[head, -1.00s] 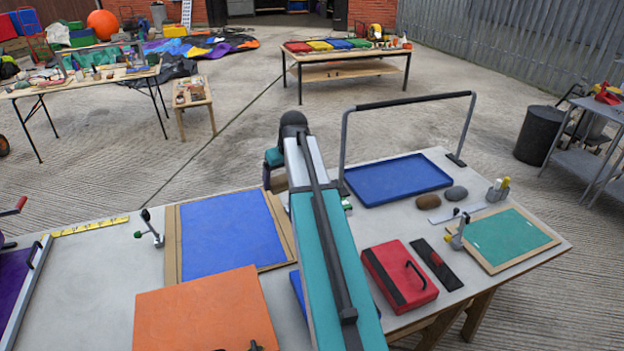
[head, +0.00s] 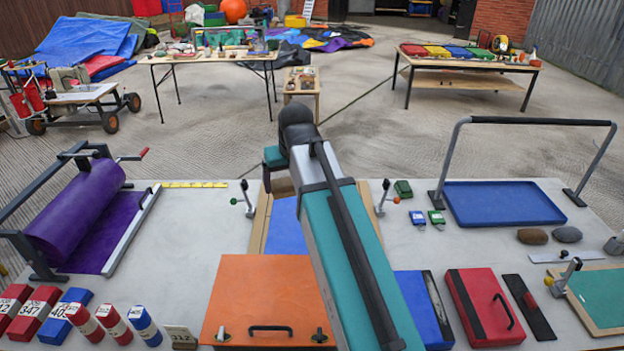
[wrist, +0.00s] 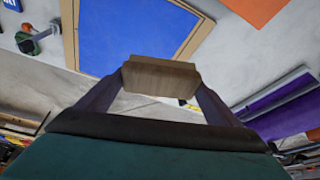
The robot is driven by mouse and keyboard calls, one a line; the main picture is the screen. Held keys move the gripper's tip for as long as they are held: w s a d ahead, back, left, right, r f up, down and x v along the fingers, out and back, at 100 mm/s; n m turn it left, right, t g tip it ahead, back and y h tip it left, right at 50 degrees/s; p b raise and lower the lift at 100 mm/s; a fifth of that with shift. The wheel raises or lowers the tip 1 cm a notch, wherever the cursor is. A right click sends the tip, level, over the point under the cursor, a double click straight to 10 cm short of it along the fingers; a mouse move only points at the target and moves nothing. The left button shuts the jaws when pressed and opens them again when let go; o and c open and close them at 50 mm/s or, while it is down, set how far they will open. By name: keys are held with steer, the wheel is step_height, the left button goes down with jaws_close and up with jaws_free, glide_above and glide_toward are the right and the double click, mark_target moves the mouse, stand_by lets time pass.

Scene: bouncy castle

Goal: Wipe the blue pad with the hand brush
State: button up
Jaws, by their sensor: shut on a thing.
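The blue pad (head: 286,232) lies flat on a wooden board on the grey table, partly hidden behind my arm in the head view. It also shows at the top of the wrist view (wrist: 130,28). My gripper (wrist: 160,85) is shut on a brown wooden block, the hand brush (wrist: 160,78), held between the two fingers. Its bristles are not visible. In the wrist view the brush overlaps the pad's edge; I cannot tell whether they touch. The fingertips are hidden in the head view.
An orange case (head: 265,290) lies in front of the pad. A purple roller (head: 78,210) stands left, a blue tray (head: 500,203) under a tall hoop right. A small clamp lever (head: 245,200) stands beside the board. Bare table lies left of the pad.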

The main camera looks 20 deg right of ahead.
steer(key=shift+s+a+r, duration=0.1)
steer(key=shift+s+a, duration=0.05)
steer(key=shift+a, duration=0.35)
steer(key=shift+s+a+r, duration=0.1)
steer(key=shift+s+a, duration=0.05)
steer(key=shift+a, duration=0.3)
steer(key=shift+a, duration=0.1)
steer(key=shift+a, duration=0.3)
